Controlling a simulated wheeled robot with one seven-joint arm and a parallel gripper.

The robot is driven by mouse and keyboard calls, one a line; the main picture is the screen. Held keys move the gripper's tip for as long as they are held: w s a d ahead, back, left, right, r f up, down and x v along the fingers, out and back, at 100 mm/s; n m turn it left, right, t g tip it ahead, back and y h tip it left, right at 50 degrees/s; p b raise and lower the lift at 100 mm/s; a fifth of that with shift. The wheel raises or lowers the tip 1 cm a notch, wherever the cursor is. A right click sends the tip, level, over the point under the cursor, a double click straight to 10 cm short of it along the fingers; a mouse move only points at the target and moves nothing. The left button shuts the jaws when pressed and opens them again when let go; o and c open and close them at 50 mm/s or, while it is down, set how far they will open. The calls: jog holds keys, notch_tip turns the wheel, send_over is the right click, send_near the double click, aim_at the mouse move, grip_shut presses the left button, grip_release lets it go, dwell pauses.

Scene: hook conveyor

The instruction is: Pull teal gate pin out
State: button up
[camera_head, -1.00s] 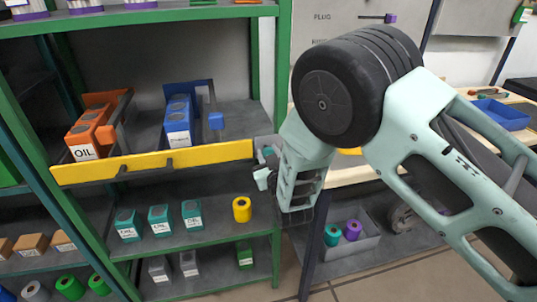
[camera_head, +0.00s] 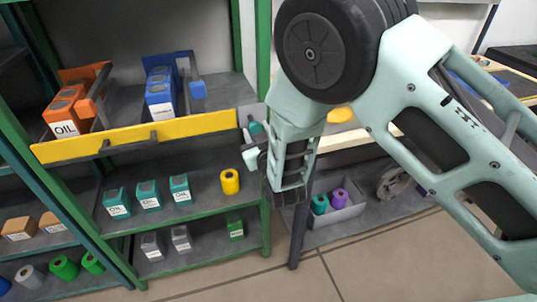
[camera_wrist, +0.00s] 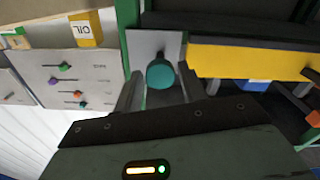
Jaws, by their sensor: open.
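The teal gate pin (camera_wrist: 160,74) has a round knob and sticks out from a grey plate (camera_wrist: 144,45) at the end of the yellow gate bar (camera_wrist: 240,61). In the head view the pin (camera_head: 256,128) shows just above my gripper (camera_head: 251,149), at the right end of the yellow bar (camera_head: 140,136). In the wrist view my gripper (camera_wrist: 158,88) is open, with one finger on each side of the knob. The fingers are apart from the knob in the picture; I cannot tell the exact depth.
Behind the bar stand orange (camera_head: 66,112) and blue (camera_head: 160,94) oil containers on a green-framed shelf. Teal containers (camera_head: 148,196) and a yellow roll (camera_head: 229,182) are on the shelf below. A green post (camera_head: 263,50) stands close behind my gripper.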

jog(key=b+v, duration=0.2)
jog(key=v, duration=1.4)
jog(key=s+r+g+p, duration=0.2)
jog(key=s+r+g, duration=0.3)
jog(key=s+g, duration=0.65)
jog(key=s+d+r+n+g+h+p, duration=0.1)
jog(key=s+d+r+g+h, duration=0.3)
jog(key=s+d, duration=0.5)
jog(key=shift+s+d+r+g, duration=0.35)
jog(key=shift+d+r+g, duration=0.6)
jog(key=shift+d, duration=0.15)
